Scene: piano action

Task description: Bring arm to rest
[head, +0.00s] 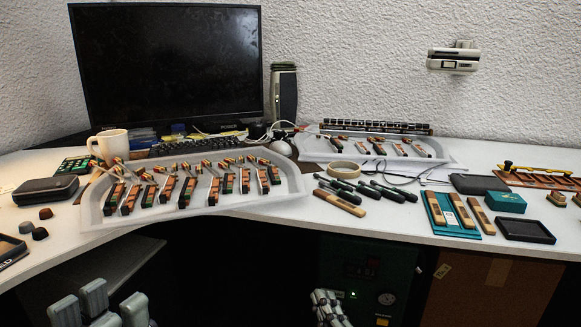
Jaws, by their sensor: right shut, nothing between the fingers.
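My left gripper (100,308) is at the bottom left edge of the head view, in front of and below the desk. Its grey fingers stand apart with nothing seen between them, and its lower part is cut off. My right gripper (328,308) is at the bottom centre, below the desk's front edge. Its pale fingers are close together, shut and empty. Both grippers are clear of the desk and touch nothing that I can see.
The white desk (385,222) bears a tray (97,218) of piano action parts, a second tray (455,163) behind, a mug (108,146) and a monitor (165,65). Several tools and wooden blocks lie at the right. A dark machine with a gauge (387,298) stands under the desk.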

